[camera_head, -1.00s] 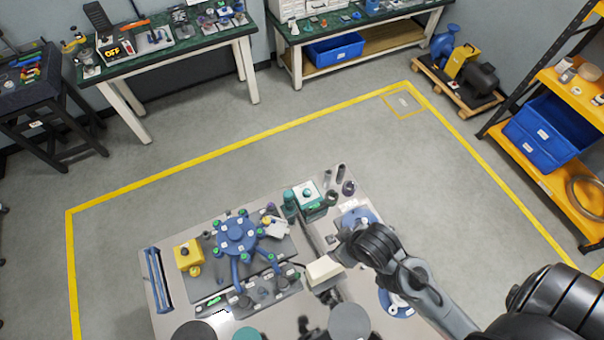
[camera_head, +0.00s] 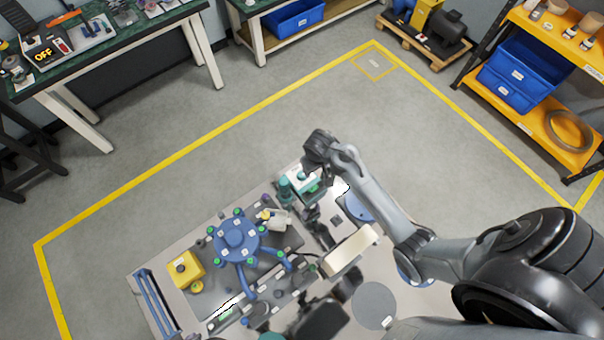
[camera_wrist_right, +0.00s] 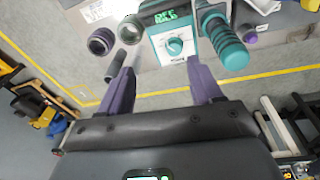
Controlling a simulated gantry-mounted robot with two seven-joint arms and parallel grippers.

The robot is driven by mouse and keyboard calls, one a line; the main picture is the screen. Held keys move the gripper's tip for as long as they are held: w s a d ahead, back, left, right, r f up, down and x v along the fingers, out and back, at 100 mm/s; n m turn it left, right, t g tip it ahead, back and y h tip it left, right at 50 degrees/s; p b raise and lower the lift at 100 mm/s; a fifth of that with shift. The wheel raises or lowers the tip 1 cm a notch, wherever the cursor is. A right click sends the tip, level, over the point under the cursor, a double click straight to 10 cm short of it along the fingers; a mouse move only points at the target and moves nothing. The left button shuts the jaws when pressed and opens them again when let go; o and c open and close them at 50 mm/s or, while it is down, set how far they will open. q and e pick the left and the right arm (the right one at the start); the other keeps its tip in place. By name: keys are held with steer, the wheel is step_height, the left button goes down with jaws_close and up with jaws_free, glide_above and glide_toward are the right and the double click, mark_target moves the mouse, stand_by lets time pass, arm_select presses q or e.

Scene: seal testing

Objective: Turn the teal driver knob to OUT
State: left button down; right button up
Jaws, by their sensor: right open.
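The driver is a small box with a white face and a green-lit display (camera_wrist_right: 168,15). The round teal knob (camera_wrist_right: 175,46) sits on that face in the right wrist view. Its markings and pointer direction are too small to read. In the head view the driver box (camera_head: 303,181) is at the far edge of the workbench, partly covered by my right arm. My right gripper (camera_wrist_right: 162,67) is open and empty. Its two purple fingers point toward the driver, one on either side of the knob in the picture and apart from it. My left gripper is not in view.
A teal cylinder (camera_wrist_right: 222,42) stands close beside the driver. Dark round parts (camera_wrist_right: 102,41) are on the other side. The blue flanged fixture (camera_head: 236,240) and a yellow block (camera_head: 184,268) stand left on the bench. The floor beyond the bench is clear.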

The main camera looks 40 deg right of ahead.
steer(key=m+y+b, duration=0.1)
steer(key=m+b, duration=0.1)
steer(key=b, duration=0.1)
glide_above(302, 174)
step_height(302, 174, down, 6)
steer(key=r, duration=0.1)
arm_select(q)
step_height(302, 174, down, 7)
steer(key=b, duration=0.3)
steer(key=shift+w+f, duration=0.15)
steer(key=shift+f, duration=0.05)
arm_select(e)
steer(key=shift+g, duration=0.5)
step_height(302, 174, down, 12)
steer(key=shift+r, duration=0.2)
steer(key=c, duration=1.1)
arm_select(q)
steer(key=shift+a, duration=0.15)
arm_select(e)
steer(key=shift+o, duration=0.2)
steer(key=shift+y, duration=0.3)
